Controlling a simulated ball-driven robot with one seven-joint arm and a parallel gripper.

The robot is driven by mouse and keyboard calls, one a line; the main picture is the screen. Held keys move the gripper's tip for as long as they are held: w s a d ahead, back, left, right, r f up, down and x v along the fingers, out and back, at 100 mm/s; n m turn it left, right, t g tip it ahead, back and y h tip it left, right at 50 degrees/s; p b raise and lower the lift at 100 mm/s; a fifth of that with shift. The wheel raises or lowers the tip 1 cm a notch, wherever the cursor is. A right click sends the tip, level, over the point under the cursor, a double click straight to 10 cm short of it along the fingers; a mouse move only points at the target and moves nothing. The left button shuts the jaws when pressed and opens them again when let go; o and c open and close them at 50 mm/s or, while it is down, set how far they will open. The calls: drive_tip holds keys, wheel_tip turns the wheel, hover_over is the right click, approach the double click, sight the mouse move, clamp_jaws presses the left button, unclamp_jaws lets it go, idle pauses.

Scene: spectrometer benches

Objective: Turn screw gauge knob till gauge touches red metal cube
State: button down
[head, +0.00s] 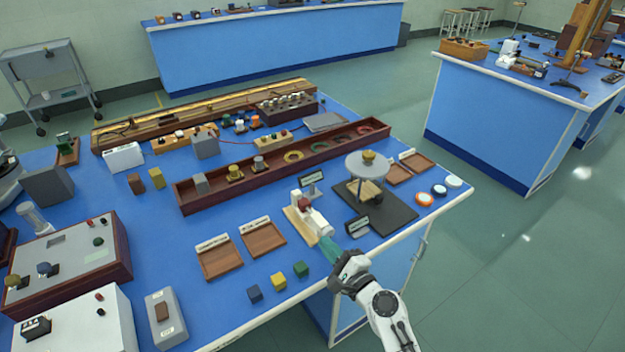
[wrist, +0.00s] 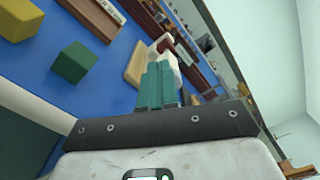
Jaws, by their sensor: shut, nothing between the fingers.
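The screw gauge (head: 316,222) is a white device on a pale wooden base (head: 297,227) near the front edge of the blue bench. A small red block (head: 304,205), which looks like the red metal cube, sits at its far end. Whether the gauge touches it is too small to tell. My gripper (head: 325,242), with teal fingers, is shut and empty at the gauge's near end, where the knob is hidden. In the wrist view my shut fingers (wrist: 160,68) overlap the white gauge (wrist: 165,43), with the wooden base (wrist: 137,62) beside them. Contact cannot be told.
A small display (head: 311,178) stands behind the gauge. A dark board with a round-topped stand (head: 367,165) is to the right. Blue, yellow and green cubes (head: 302,269) and two wooden trays (head: 263,237) lie to the left. The bench edge is close to my gripper.

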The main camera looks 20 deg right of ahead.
drive_tip(key=shift+w+a, duration=0.15)
drive_tip(key=shift+w, duration=0.2)
drive_tip(key=shift+w+r, duration=0.2)
drive_tip(key=shift+r, duration=0.1)
drive_tip(key=shift+w+d+r, duration=0.25)
drive_tip(key=shift+d+r, duration=0.2)
drive_tip(key=shift+r, duration=0.25)
idle(0.9)
drive_tip(key=shift+a+r, duration=0.1)
drive_tip(key=shift+a+r+p, duration=0.1)
drive_tip(key=shift+a+p, duration=0.05)
drive_tip(key=shift+p, duration=0.15)
drive_tip(key=v, duration=0.6)
drive_tip(key=shift+a+f, duration=0.2)
drive_tip(key=shift+f, duration=0.2)
